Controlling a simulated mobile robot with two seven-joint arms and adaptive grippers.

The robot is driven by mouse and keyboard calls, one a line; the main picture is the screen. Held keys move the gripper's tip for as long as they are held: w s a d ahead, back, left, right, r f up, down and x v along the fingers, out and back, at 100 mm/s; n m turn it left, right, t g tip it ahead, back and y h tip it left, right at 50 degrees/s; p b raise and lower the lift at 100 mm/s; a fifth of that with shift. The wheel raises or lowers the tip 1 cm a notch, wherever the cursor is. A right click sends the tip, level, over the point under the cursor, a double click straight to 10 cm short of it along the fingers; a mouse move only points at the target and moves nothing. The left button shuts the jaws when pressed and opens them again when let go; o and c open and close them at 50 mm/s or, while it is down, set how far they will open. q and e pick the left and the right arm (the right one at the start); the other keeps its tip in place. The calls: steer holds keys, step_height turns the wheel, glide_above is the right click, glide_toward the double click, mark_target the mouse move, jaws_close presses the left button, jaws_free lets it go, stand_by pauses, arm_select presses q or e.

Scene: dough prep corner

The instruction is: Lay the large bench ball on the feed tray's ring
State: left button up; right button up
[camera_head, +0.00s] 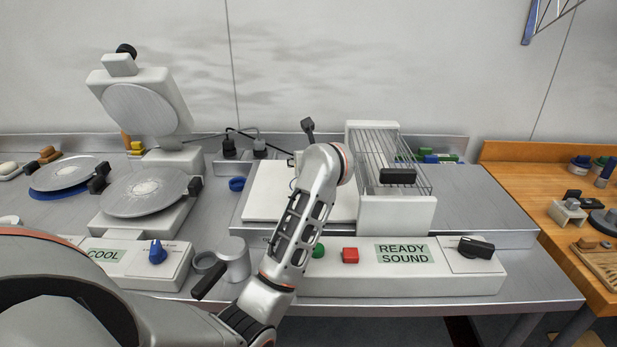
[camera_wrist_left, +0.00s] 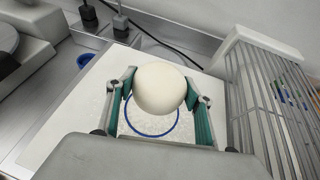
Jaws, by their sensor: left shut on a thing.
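The large pale dough ball (camera_wrist_left: 160,88) is between the green-padded fingers of my left gripper (camera_wrist_left: 160,93) in the left wrist view. The gripper is shut on it. The blue ring (camera_wrist_left: 150,135) shows on the white feed tray (camera_wrist_left: 62,112) just below and in front of the ball, partly covered by it. The ball appears held over the tray; whether it touches is unclear. In the head view my arm hides the ball and most of the ring, while the feed tray (camera_head: 268,194) shows on both sides of the arm. My right gripper is not in view.
A wire guard (camera_head: 390,155) stands close right of the feed tray. A control panel reading READY SOUND (camera_head: 404,253) lies in front, with a red button (camera_head: 350,256) and a black knob (camera_head: 476,247). A round-plate press (camera_head: 148,191) stands left. A metal cup (camera_head: 234,258) stands near the arm.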

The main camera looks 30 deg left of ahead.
arm_select(q)
steer(key=shift+f, duration=2.3)
steer(key=shift+f+b, duration=0.2)
steer(key=shift+b, duration=0.1)
steer(key=o, duration=1.4)
steer(key=shift+c, duration=0.2)
steer(key=shift+r, duration=0.25)
steer(key=v, duration=1.2)
steer(key=shift+p, duration=0.3)
steer(key=shift+f, duration=0.1)
